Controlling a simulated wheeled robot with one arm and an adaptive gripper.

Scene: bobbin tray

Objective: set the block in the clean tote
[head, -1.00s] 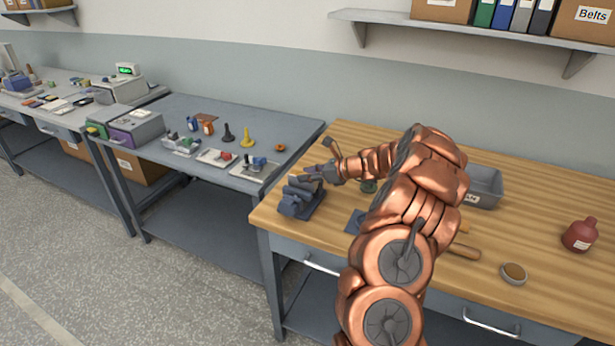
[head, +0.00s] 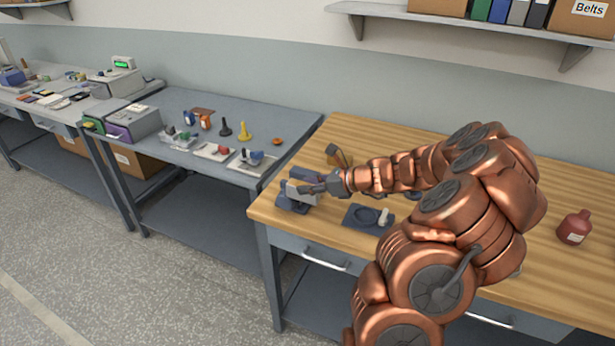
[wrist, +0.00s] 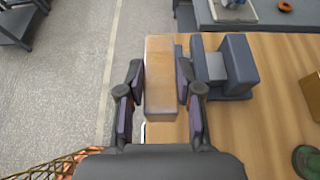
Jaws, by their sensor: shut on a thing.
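My gripper (head: 308,188) is over the front left part of the wooden bench. In the wrist view its fingers (wrist: 160,93) are shut on the sides of a tan, worn block (wrist: 160,62). In the head view the block (head: 298,192) looks pale and is partly covered by the fingers. It is right beside a blue-grey holder (head: 289,206), which also shows in the wrist view (wrist: 236,62). I cannot tell whether the block still touches the holder. The clean tote is hidden behind my arm now.
A dark blue plate (head: 355,213) with a round recess lies right of the holder. A brown item (head: 337,154) stands behind my gripper. A red bottle (head: 574,228) is at the right. A grey table (head: 180,104) with small parts stands to the left.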

